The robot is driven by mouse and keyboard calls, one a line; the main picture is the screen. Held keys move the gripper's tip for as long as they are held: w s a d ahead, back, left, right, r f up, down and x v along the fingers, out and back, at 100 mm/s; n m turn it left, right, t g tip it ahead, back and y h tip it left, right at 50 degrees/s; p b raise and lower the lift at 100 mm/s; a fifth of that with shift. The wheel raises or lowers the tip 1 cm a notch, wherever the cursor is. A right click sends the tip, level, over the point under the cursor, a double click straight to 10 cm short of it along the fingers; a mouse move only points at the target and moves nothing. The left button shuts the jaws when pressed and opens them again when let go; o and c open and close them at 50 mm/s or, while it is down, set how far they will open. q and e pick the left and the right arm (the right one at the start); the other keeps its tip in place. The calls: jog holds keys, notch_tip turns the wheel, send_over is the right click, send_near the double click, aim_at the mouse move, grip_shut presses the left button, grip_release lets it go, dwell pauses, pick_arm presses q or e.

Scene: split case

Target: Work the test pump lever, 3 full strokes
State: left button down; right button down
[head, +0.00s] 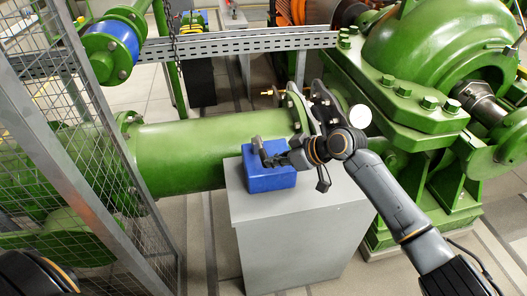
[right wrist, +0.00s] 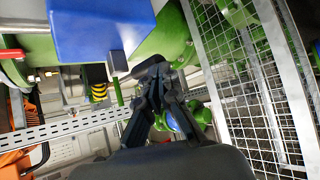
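The test pump is a blue box (head: 268,170) on top of a grey pedestal (head: 295,225). My right gripper (head: 270,160) reaches in from the right across the box to the lever. In the right wrist view the blue box (right wrist: 100,28) is at the top. There the two fingers of my right gripper (right wrist: 155,72) come together around the dark grip at the lever's end, partly hiding it. My left gripper is not in view; only a dark part of my left arm shows at lower left.
A wire mesh fence (head: 75,150) stands on the left. A large green pipe (head: 195,155) runs behind the pedestal, and a big green pump housing (head: 430,60) fills the right. A round white gauge (head: 360,116) is close to my right wrist.

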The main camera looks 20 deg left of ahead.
jog(key=shift+f+b, duration=1.3)
jog(key=shift+f, duration=0.7)
notch_tip(320, 180, up, 7)
jog(key=p, duration=0.5)
jog(key=shift+w+a+r, duration=0.15)
jog(key=shift+a+r, duration=0.05)
jog(key=shift+a, duration=0.1)
notch_tip(320, 180, up, 7)
jog(key=p, duration=0.5)
jog(key=shift+w+f, duration=0.1)
jog(key=shift+f, duration=0.05)
